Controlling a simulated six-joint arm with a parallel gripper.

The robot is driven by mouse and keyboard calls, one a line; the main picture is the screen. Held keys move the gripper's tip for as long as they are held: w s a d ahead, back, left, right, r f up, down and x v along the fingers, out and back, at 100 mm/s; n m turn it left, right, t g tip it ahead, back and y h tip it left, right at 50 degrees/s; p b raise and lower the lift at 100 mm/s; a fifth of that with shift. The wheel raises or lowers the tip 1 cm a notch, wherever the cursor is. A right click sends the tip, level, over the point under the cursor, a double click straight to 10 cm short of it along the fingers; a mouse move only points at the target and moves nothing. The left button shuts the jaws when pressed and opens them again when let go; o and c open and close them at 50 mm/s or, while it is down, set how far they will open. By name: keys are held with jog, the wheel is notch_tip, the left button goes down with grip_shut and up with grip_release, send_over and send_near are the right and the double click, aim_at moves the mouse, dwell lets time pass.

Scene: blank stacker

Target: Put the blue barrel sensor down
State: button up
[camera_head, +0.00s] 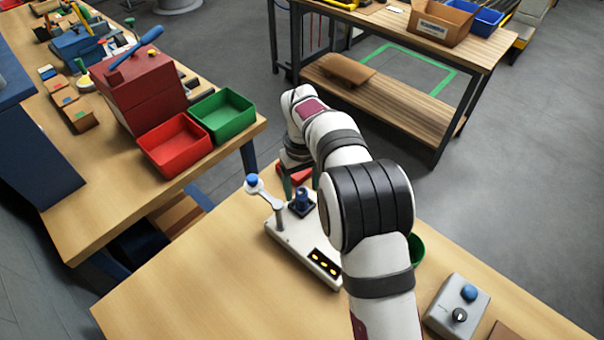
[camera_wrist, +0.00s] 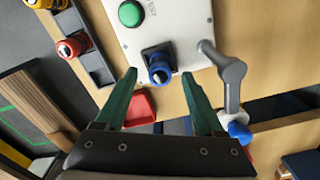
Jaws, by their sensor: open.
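The blue barrel sensor (camera_wrist: 159,70) stands in a dark square seat on the white stacker plate (camera_wrist: 188,20). In the head view the blue barrel (camera_head: 302,197) shows upright on the stacker (camera_head: 297,248), just in front of my gripper. My gripper (camera_wrist: 158,75) is open, with its two green fingers spread on either side of the sensor in the wrist view. A gap shows between each fingertip and the sensor, and I cannot tell their exact depth. In the head view the fingers are partly hidden by my arm.
A grey lever with a blue knob (camera_wrist: 238,131) stands close to the right finger. A green button (camera_wrist: 131,13) is on the plate. A dark rack (camera_wrist: 92,55) holds red and yellow parts. A grey control box (camera_head: 457,306) stands at the right; the table's front left is clear.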

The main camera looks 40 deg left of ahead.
aim_at(302, 191)
notch_tip(302, 191, up, 9)
jog(key=d+r+m, duration=0.4)
jog(key=d, duration=0.8)
jog(key=d+r+m, duration=0.4)
jog(key=d+m, duration=0.1)
jog(key=d, duration=0.6)
jog(key=s+d+f+m+y, duration=0.1)
jog(key=s+d+f+m, duration=0.1)
jog(key=s+d+m, duration=0.3)
jog(key=s+d+f+m, duration=0.3)
jog(key=s+d+m, duration=0.2)
jog(key=s+d, duration=0.5)
jog(key=s, duration=0.2)
jog(key=shift+s+y, duration=0.35)
jog(key=shift+y, duration=0.05)
